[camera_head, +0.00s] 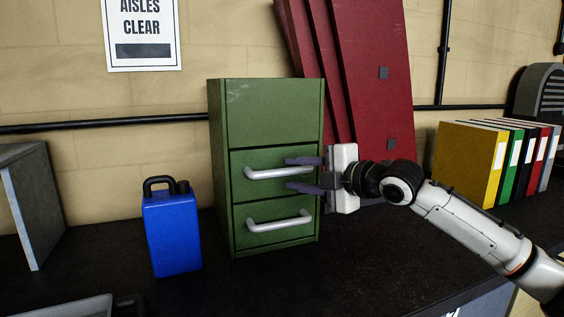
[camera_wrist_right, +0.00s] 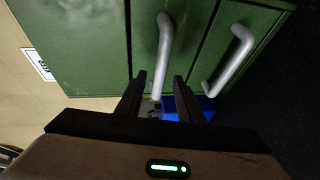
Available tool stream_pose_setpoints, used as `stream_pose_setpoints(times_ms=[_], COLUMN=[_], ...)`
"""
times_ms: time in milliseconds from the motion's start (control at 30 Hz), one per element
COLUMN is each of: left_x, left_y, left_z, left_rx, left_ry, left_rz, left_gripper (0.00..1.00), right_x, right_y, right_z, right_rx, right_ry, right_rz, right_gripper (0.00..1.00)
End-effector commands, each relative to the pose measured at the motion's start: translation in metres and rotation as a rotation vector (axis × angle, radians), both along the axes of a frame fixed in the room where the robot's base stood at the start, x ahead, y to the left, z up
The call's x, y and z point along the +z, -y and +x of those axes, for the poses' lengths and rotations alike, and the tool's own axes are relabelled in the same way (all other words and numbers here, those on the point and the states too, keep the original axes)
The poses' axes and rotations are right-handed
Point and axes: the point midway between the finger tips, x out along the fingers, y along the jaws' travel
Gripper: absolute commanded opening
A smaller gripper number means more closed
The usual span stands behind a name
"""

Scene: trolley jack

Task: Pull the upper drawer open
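A green cabinet (camera_head: 265,105) stands on the dark worktop, with an upper drawer (camera_head: 240,190) and a lower drawer (camera_head: 245,240). Both look shut. The upper drawer has a silver bar handle (camera_head: 270,173), also seen in the right wrist view (camera_wrist_right: 163,50). My right gripper (camera_head: 304,174) comes in from the right, in front of the cabinet. Its fingers are apart, one above and one below the level of the upper handle's right part. In the right wrist view the handle lies between and ahead of the fingertips (camera_wrist_right: 158,88); contact cannot be told. My left gripper is not in view.
A blue canister (camera_head: 173,235) stands left of the cabinet. Red panels (camera_head: 375,60) lean on the wall behind it. Coloured binders (camera_head: 468,165) stand at the right. The lower handle (camera_head: 280,222) sits just below.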

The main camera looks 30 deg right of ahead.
Motion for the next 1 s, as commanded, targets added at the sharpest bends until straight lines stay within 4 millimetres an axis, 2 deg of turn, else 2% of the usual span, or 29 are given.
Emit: stream_pose_setpoints(times_ms=[100, 300, 700, 767, 900, 1000], left_x=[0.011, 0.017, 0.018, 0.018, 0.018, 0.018], left_y=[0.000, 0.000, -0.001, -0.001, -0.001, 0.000], left_z=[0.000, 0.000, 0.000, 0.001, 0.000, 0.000], left_rx=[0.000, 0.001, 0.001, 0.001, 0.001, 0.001], left_ry=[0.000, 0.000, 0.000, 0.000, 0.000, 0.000], left_rz=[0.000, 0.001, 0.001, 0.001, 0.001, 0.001], left_gripper=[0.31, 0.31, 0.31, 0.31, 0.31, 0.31], right_x=[0.001, -0.006, -0.010, -0.010, -0.010, -0.010], right_y=[-0.003, -0.007, -0.008, -0.008, -0.008, -0.008], right_z=[0.019, 0.042, 0.049, 0.049, 0.049, 0.049], right_rx=[-0.001, -0.001, -0.001, -0.001, -0.001, -0.001], right_ry=[0.003, 0.001, 0.000, 0.000, 0.000, 0.000], right_rz=[0.008, 0.003, -0.002, -0.002, -0.002, -0.002], right_gripper=[0.34, 0.34, 0.34, 0.26, 0.02, 0.00])
